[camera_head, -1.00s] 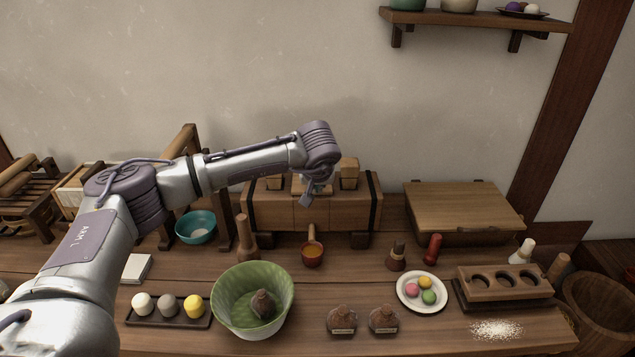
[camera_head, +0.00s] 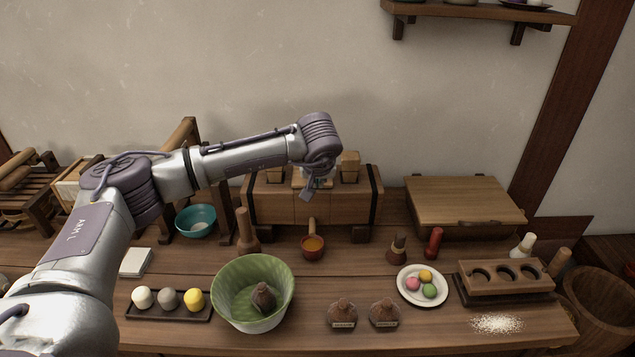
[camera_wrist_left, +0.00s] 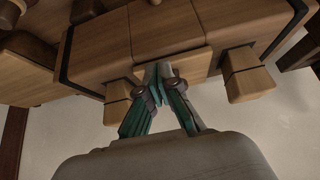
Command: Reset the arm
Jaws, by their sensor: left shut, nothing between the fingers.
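My left arm (camera_head: 230,163) comes in from the left and reaches across above the table. Its gripper (camera_head: 310,193) hangs at the arm's end in front of the wooden block press (camera_head: 280,205), partly hidden by the wrist. In the left wrist view the gripper (camera_wrist_left: 158,68) is shut, its fingertips together with nothing between them. The press (camera_wrist_left: 165,28) with its two protruding wooden pegs fills the view behind the fingers. I cannot tell whether the fingers touch it. My right gripper is not in view.
A green bowl (camera_head: 225,296) holding a dark lump, a tray (camera_head: 150,312) of coloured balls and a sweets plate (camera_head: 404,290) stand along the front. A teal bowl (camera_head: 196,213) is below the arm. A lidded box (camera_head: 465,200) is at the right. The space above the table's right side is clear.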

